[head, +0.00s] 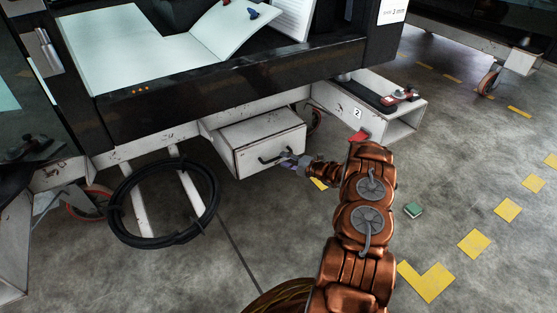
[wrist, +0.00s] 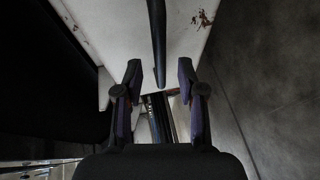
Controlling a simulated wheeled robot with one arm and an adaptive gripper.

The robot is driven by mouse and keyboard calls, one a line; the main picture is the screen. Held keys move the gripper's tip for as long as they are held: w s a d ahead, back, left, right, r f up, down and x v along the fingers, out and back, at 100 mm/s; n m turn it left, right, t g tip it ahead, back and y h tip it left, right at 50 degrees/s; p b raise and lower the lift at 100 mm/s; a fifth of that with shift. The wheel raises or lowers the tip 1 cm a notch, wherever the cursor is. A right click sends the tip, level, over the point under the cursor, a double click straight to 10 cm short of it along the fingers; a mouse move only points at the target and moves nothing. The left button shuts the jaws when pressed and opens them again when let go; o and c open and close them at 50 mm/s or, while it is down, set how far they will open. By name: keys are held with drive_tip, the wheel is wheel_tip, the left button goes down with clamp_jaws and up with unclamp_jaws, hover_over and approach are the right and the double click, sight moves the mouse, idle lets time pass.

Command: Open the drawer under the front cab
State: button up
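The white drawer (head: 268,146) sits in a low white housing under the front cab (head: 225,85). It looks shut in the head view. Its dark bar handle (head: 268,160) runs across the drawer front. My gripper (head: 289,159) is at the right end of the handle. In the wrist view my gripper (wrist: 160,72) is open, with one finger on each side of the line of the handle (wrist: 157,40). Clear gaps show between the handle and both fingers. The white drawer front (wrist: 185,25) lies behind the handle.
A small green block (head: 413,210) lies on the floor. Open concrete with yellow marks lies to the right.

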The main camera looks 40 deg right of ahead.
sight(279, 157)
drive_tip(key=shift+b+x, duration=0.6)
drive_tip(key=shift+x, duration=1.4)
clamp_jaws()
